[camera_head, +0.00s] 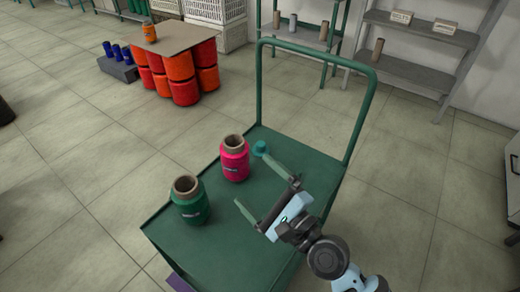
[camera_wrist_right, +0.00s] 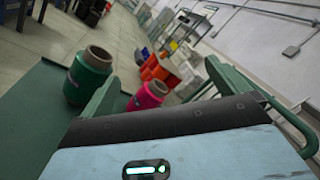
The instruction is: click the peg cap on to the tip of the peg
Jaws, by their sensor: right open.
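A small teal piece (camera_head: 260,148), which looks like the peg cap, shows on the green cart (camera_head: 215,250) beside the tip of my right gripper's far finger. I cannot tell whether they touch. My right gripper (camera_head: 251,178) is open over the cart, its two green fingers wide apart with nothing between them. Both fingers also show in the right wrist view, where I cannot make out the cap. I cannot make out the peg in either view. My left gripper is not in view.
A pink thread cone (camera_head: 235,160) and a green thread cone (camera_head: 190,202) stand on the cart, left of my right gripper. The cart's handle (camera_head: 362,115) rises at its far end. Orange drums (camera_head: 180,68) and grey shelves (camera_head: 415,65) stand beyond open floor.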

